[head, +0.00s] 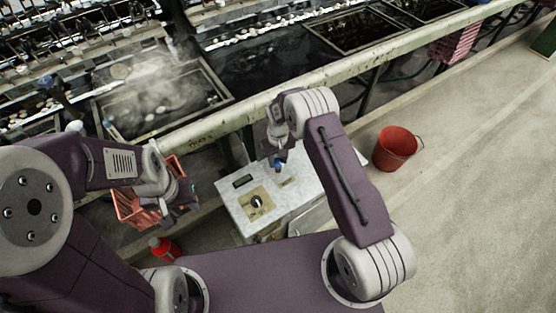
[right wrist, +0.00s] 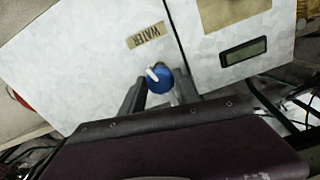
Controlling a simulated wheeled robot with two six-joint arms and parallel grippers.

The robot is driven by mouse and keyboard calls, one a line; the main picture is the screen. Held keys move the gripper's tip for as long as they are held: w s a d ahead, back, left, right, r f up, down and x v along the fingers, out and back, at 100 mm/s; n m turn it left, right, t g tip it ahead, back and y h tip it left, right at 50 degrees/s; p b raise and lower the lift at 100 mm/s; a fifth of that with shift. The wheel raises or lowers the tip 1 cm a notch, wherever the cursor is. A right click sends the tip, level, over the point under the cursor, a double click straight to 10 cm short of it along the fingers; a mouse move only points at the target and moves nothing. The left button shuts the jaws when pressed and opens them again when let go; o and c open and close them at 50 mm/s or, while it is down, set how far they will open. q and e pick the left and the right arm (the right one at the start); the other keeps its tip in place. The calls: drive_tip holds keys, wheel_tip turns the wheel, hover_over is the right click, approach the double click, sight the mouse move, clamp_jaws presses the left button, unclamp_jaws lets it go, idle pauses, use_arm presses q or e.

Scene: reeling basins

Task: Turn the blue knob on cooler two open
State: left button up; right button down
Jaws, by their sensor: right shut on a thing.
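The blue knob (right wrist: 160,82) with a white pointer sits on the pale top of a white cooler box (head: 232,207). A tan label reading WATER (right wrist: 147,36) lies beside it. The knob also shows as a small blue spot in the head view (head: 278,164). My right gripper (right wrist: 160,90) reaches down over it, with one grey finger on each side, shut on the knob. Which number the cooler bears cannot be read. My left gripper (head: 181,207) hangs left of the cooler, by an orange crate; its fingers are too unclear to tell open from shut.
The cooler top also has a dark display (head: 242,181) and a tan plate with a dial (head: 257,202). A red bucket (head: 395,147) stands right, an orange crate (head: 127,208) left, a red bottle (head: 165,249) on the floor. Steaming basins (head: 160,103) lie behind a rail (head: 330,75).

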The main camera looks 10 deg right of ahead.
drive_tip(key=n, duration=0.3)
drive_tip(key=shift+n, duration=0.4)
drive_tip(key=n, duration=0.3)
drive_tip(key=shift+n, duration=0.3)
drive_tip(key=n, duration=0.3)
drive_tip(key=shift+b, duration=0.3)
drive_tip(key=shift+n, duration=2)
drive_tip(key=c, duration=0.9)
unclamp_jaws()
drive_tip(key=shift+r, duration=0.1)
